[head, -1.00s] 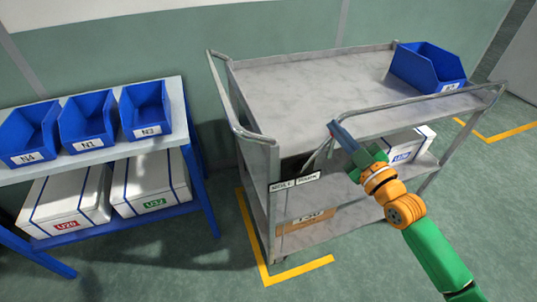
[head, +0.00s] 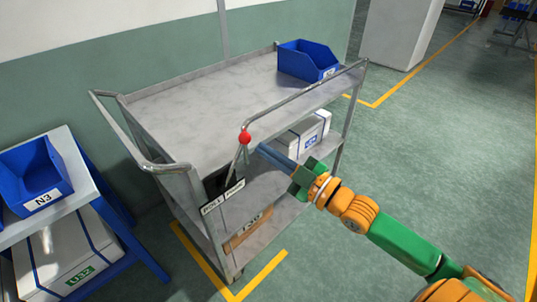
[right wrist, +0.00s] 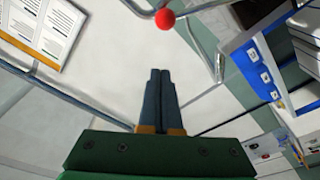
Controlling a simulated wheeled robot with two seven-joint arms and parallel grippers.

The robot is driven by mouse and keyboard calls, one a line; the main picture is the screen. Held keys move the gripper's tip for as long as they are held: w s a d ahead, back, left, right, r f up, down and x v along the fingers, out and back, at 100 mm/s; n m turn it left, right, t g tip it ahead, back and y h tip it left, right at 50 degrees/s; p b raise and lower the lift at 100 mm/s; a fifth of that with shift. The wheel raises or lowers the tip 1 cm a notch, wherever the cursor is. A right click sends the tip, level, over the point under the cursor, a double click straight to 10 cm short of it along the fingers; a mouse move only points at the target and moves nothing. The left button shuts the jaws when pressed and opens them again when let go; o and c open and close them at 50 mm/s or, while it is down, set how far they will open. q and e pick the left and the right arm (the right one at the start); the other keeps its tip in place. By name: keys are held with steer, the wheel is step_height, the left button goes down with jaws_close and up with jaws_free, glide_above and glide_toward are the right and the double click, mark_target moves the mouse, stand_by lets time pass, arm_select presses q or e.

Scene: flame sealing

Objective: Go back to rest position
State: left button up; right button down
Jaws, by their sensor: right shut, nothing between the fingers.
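My right gripper (head: 264,152) is shut and empty, with its fingers pointing left toward the grey metal cart (head: 185,95). In the picture its fingertips appear just right of and below a red ball (head: 244,137) at the corner of the cart's handrail. The right wrist view shows the closed fingers (right wrist: 160,74) with nothing between them, and the red ball (right wrist: 165,19) ahead, apart from the tips. My left gripper is not in view.
A blue bin (head: 308,62) stands on the cart top; a white box (head: 305,135) sits on its shelf. At left, a table holds a blue N3 bin (head: 36,178) above a white box (head: 60,255). The floor right of the cart is open.

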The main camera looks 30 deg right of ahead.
steer(key=shift+s+a+r, duration=0.1)
steer(key=shift+s+a, duration=0.05)
steer(key=shift+a, duration=0.05)
steer(key=shift+d, duration=0.15)
